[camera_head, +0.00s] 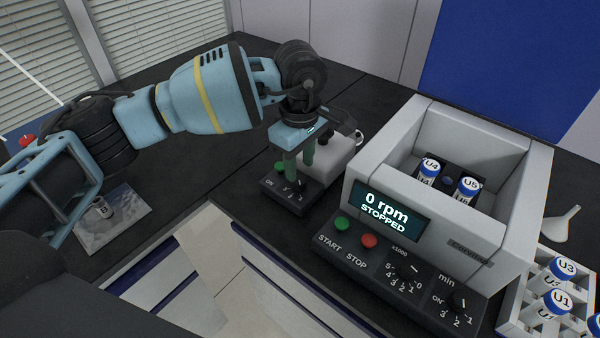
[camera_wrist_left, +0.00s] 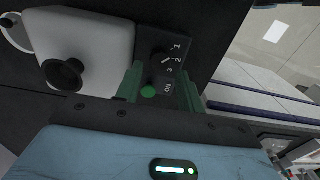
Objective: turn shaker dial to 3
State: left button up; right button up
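The shaker is a small white unit (camera_head: 335,155) with a black front panel (camera_head: 283,193), left of the centrifuge. In the left wrist view its white body (camera_wrist_left: 92,45) carries a black round knob. The panel there shows a black dial (camera_wrist_left: 159,54), marks 1, 2, 3 and ON, and a green button (camera_wrist_left: 148,91). I cannot read the dial's pointer for certain. My left gripper (camera_head: 299,163) points down over the panel and partly hides it. In the left wrist view its green fingers (camera_wrist_left: 160,88) are apart, with the button between them and nothing held. My right gripper is not in view.
The centrifuge (camera_head: 535,185) stands close on the right, its display (camera_head: 385,213) reading 0 rpm STOPPED. A tube rack (camera_head: 510,315) and a funnel (camera_head: 563,224) are farther right. The dark bench behind the shaker is clear.

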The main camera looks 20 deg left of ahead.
aim_at(300, 180)
pick_arm(q)
notch_tip(300, 180, down, 2)
jog(key=shift+s+f, duration=0.15)
jog(key=shift+f, duration=0.8)
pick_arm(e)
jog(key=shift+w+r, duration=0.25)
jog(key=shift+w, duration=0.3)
pick_arm(q)
jog(key=shift+c, duration=0.2)
jog(key=c, duration=0.7)
jog(key=shift+o, duration=0.2)
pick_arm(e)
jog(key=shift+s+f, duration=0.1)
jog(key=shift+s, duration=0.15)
